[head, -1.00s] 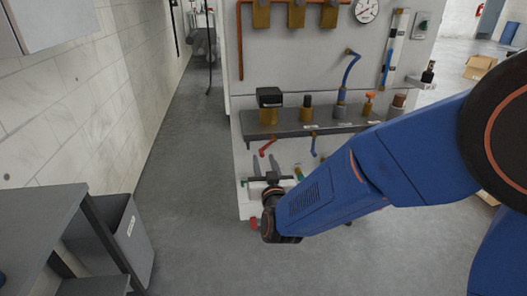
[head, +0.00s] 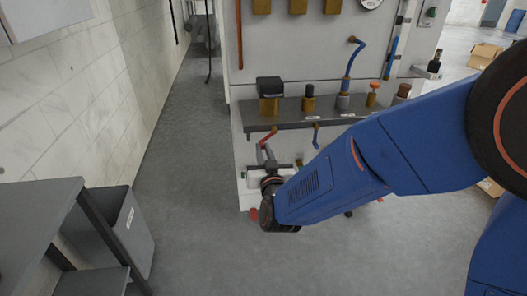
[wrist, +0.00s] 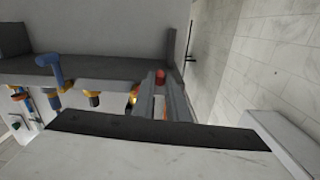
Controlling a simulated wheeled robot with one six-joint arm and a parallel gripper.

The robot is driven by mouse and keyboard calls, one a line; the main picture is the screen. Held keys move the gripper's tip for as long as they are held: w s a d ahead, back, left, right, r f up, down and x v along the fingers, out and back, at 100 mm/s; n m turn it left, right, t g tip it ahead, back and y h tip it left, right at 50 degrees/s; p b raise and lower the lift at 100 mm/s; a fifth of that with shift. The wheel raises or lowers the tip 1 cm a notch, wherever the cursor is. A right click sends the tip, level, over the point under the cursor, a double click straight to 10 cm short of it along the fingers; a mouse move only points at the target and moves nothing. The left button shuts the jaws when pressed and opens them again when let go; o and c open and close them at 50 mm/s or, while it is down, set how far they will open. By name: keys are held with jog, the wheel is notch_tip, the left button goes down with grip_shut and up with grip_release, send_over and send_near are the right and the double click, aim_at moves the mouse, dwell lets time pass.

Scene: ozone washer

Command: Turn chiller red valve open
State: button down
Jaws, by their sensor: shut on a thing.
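The red valve handle (head: 269,134) hangs below the front edge of the grey shelf on the washer panel. My gripper (head: 264,151) is right below it, with its fingers pointing up and together on the handle's lower part. In the wrist view my gripper (wrist: 163,88) shows its two fingers close together, with the red handle's end (wrist: 160,76) between their tips. Most of the handle is hidden by the fingers there.
The grey shelf (head: 343,117) carries several fittings. A grey bin (head: 133,232) and a dark table (head: 40,205) stand at left. The floor between is clear.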

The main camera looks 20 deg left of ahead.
jog(key=shift+s+a+r+m, duration=0.2)
jog(key=shift+r+m, duration=0.45)
jog(key=shift+m, duration=0.7)
jog(key=shift+s+a+r+m, duration=0.15)
jog(key=shift+r+m, duration=0.5)
jog(key=shift+m, duration=0.75)
jog(key=shift+s+a+r+m, duration=0.1)
jog(key=shift+a+r+m, duration=0.15)
jog(key=shift+r+m, duration=0.75)
jog(key=shift+w+f+m, duration=0.1)
jog(key=shift+f+m, duration=0.2)
jog(key=shift+m, duration=0.15)
jog(key=c, duration=1.7)
grip_release()
jog(key=shift+c, duration=0.2)
jog(key=v, duration=1.7)
jog(key=shift+s, duration=0.25)
